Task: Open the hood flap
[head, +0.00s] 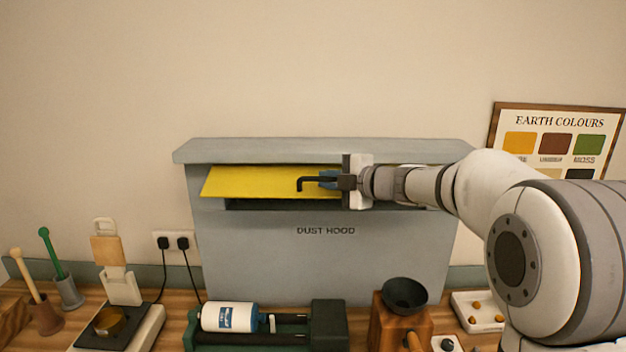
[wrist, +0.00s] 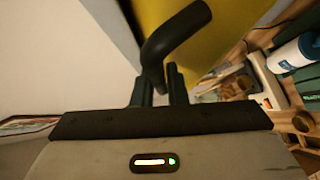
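The grey dust hood (head: 325,255) stands against the wall at the back of the table. Its yellow flap (head: 245,182) is tilted outward, and a dark gap shows under its lower edge. The black bent handle (head: 305,183) is on the flap's front. My gripper (head: 328,179) is at the handle's right end, in front of the flap. In the wrist view, the handle (wrist: 178,38) runs down between the two fingers of my gripper (wrist: 158,84), which look closed on it. The yellow flap (wrist: 232,25) lies behind the handle. My gripper and arm hide the flap's right part.
Below the hood stand a green roller stand with a white bottle (head: 230,317), a wooden mill with a dark bowl (head: 405,294) and a white tray (head: 480,312). A scale (head: 115,325) and two mortars are at left. Space in front of the flap looks clear.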

